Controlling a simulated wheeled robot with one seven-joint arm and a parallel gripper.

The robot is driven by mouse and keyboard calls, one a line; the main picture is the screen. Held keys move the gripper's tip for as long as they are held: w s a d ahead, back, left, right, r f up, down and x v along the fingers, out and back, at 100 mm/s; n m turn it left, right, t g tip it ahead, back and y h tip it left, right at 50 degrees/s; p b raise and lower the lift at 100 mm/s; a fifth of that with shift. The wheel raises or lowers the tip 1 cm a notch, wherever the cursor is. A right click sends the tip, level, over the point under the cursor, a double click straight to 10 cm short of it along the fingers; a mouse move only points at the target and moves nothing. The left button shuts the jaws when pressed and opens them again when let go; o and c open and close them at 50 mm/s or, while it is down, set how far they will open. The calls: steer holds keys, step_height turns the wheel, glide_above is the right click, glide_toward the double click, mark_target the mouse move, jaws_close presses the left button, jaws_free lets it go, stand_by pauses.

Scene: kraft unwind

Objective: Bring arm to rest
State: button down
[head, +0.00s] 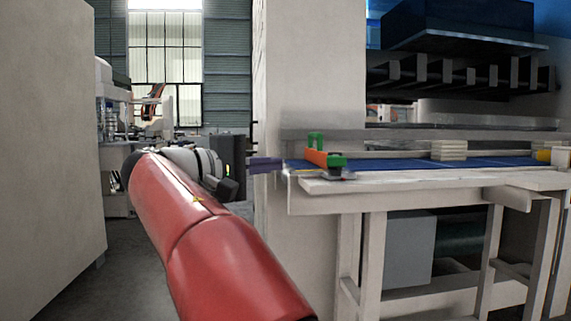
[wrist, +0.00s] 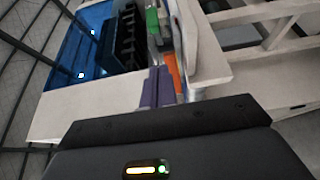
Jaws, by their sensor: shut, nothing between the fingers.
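My red arm reaches up from the bottom of the head view, and its white wrist turns to the right. My gripper (head: 280,164) points right with its purple fingers together and nothing between them. The fingers also show pressed together in the wrist view (wrist: 158,72). Their tips are near the left end of the pale workbench (head: 420,182). I cannot tell whether they touch it.
A pale pillar (head: 308,75) rises behind. A large pale wall (head: 50,140) stands left, with open floor beside it.

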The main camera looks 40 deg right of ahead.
steer(key=a, duration=0.4)
steer(key=shift+w+a, duration=0.1)
steer(key=shift+a, duration=0.3)
